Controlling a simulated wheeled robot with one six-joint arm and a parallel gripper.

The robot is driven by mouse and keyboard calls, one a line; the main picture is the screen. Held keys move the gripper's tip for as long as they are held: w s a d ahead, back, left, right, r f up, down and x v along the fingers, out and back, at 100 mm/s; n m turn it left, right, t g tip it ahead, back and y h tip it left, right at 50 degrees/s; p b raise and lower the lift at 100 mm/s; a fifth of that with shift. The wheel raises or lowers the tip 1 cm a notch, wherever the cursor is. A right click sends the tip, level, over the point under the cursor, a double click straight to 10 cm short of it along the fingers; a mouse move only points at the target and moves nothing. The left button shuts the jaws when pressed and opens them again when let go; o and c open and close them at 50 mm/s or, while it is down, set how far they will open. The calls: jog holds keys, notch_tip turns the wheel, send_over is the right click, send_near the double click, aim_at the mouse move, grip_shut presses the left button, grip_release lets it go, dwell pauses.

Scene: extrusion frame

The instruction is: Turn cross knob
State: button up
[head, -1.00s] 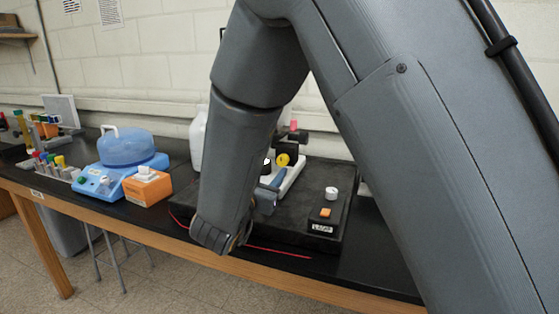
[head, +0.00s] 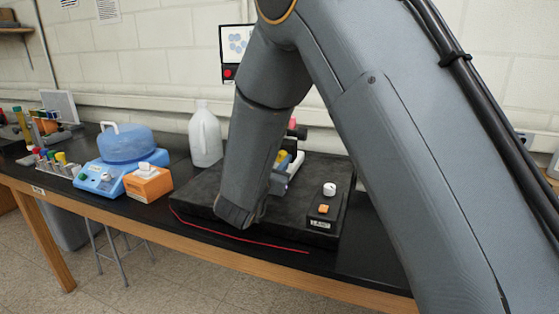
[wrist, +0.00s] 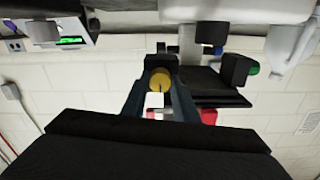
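A round yellow knob (wrist: 161,79) shows in the wrist view between the two dark fingers of my gripper (wrist: 160,92). The fingers stand apart on its left and right; contact with it cannot be made out. In the head view the yellow knob (head: 281,158) shows partly beside my forearm, on a white-and-black device (head: 297,162) on the black mat. My gripper is mostly hidden there behind my arm. A cross shape on the knob is too small to tell.
A black box with a white knob (head: 329,189) and orange button (head: 323,209) sits right of my forearm. A white jug (head: 205,138), an orange box (head: 149,184) and a blue-lidded machine (head: 124,146) stand left. A red cord (head: 240,238) lies along the front.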

jog(key=shift+m+b, duration=0.4)
jog(key=shift+c, duration=0.5)
jog(key=shift+f+m+b, duration=0.1)
jog(key=shift+m+b, duration=0.85)
jog(key=shift+m, duration=0.05)
jog(key=m+b, duration=0.4)
jog(key=shift+f+m, duration=0.1)
jog(key=shift+m, duration=0.2)
jog(key=m+b, duration=0.5)
jog(key=b, duration=0.1)
jog(key=m+b, duration=0.2)
jog(key=shift+b, duration=0.3)
jog(key=shift+m, duration=0.4)
jog(key=o, duration=1.1)
jog(key=shift+c, duration=0.2)
jog(key=shift+s, duration=0.1)
